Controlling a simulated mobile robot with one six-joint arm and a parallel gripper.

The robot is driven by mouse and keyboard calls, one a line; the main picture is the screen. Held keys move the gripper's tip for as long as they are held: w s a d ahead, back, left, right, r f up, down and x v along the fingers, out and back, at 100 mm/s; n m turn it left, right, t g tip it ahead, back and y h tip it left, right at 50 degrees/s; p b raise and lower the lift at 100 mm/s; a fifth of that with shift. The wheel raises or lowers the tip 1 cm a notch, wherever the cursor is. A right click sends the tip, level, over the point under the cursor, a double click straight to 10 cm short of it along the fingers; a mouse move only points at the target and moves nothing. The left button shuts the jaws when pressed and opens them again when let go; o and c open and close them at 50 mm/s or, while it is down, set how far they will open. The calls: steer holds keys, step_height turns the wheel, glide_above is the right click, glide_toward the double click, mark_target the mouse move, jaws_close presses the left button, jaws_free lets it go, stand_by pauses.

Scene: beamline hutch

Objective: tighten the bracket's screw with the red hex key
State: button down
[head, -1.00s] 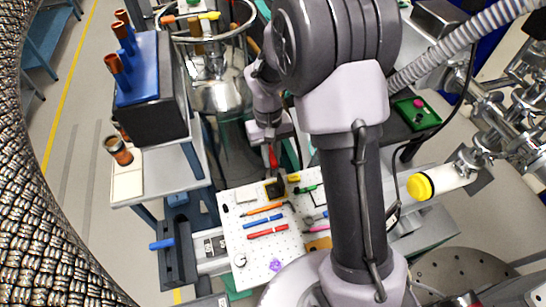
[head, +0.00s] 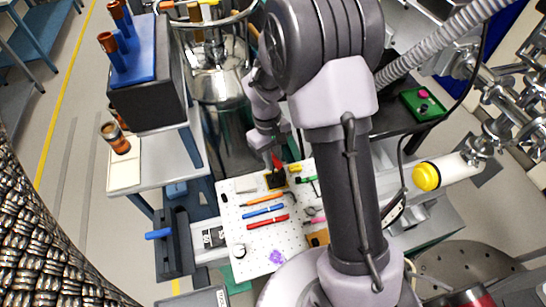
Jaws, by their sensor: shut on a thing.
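My gripper (head: 272,166) is at the far edge of the white perforated board (head: 232,215), pointing down. It is shut on the red hex key (head: 278,163), of which only a short red part shows beside the jaws. Just below it on the board is a small dark block (head: 276,182), which looks like the bracket. The screw and the key's tip are too small to make out, so I cannot tell whether the key sits in the screw.
On the board lie an orange tool (head: 262,200), a blue pen-like tool (head: 262,211), a red one (head: 268,222) and a purple piece (head: 277,257). A steel vessel (head: 215,75) stands behind. A white pipe with a yellow cap (head: 426,177) is at right.

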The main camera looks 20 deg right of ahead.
steer(key=shift+r+n+p, duration=0.15)
steer(key=shift+n+p, duration=0.6)
steer(key=shift+n, duration=0.35)
steer(key=shift+n+h, duration=0.3)
steer(key=shift+n, duration=0.4)
steer(key=shift+f, duration=0.2)
steer(key=n+p, duration=0.2)
steer(key=n, duration=0.1)
steer(key=shift+r+t, duration=0.2)
steer(key=shift+t, duration=0.1)
steer(key=shift+f+n, duration=0.1)
steer(key=shift+n, duration=0.6)
steer(key=shift+f, duration=0.1)
steer(key=shift+f+b, duration=0.4)
steer(key=shift+f, duration=0.2)
